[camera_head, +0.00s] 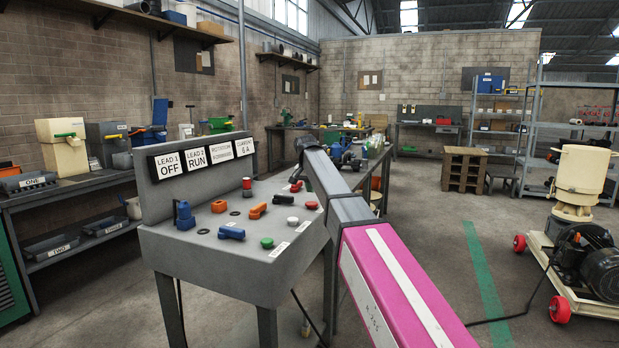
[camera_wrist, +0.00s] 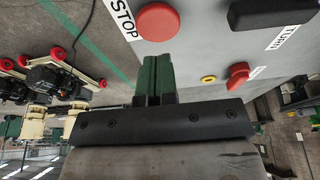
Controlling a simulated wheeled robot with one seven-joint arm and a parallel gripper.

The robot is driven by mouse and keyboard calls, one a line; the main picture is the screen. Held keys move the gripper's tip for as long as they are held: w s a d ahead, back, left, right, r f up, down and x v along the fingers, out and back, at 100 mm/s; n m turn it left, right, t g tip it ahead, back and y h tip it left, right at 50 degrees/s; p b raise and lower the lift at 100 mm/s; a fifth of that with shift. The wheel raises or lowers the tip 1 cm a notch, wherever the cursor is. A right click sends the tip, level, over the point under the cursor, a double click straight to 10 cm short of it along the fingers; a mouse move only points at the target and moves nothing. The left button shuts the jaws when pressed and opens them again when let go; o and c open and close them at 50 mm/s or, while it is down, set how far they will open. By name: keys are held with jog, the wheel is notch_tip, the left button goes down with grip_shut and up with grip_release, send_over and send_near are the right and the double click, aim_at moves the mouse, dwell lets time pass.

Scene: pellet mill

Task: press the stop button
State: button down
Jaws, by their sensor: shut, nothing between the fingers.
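The stop button is a round red button (camera_wrist: 158,22) beside a STOP label (camera_wrist: 122,18) at the top of the wrist view. In the head view it is the red button (camera_head: 312,205) near the right edge of the grey console (camera_head: 190,252). My gripper (camera_wrist: 155,60) is shut and empty, its green fingertips just below the button in the wrist view. They appear apart from it; the exact gap is unclear. In the head view my arm reaches over the console's right side, and the fingers cannot be made out.
A black switch (camera_wrist: 270,12) and a red handle (camera_wrist: 237,74) sit near the button. Orange (camera_head: 257,210), blue (camera_head: 231,232), white (camera_head: 292,220) and green (camera_head: 266,242) controls share the console. Its upright panel (camera_head: 150,185) stands at the back.

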aim_at(311, 204)
jog(key=shift+f, duration=1.9)
jog(key=shift+f, duration=0.35)
jog(key=shift+s+f, duration=0.2)
jog(key=shift+f, duration=0.55)
jog(key=r, duration=0.4)
jog(key=shift+w+d+r, duration=0.1)
jog(key=shift+w+r, duration=0.1)
jog(key=shift+r, duration=0.05)
jog(key=v, duration=1)
jog(key=shift+r, duration=0.3)
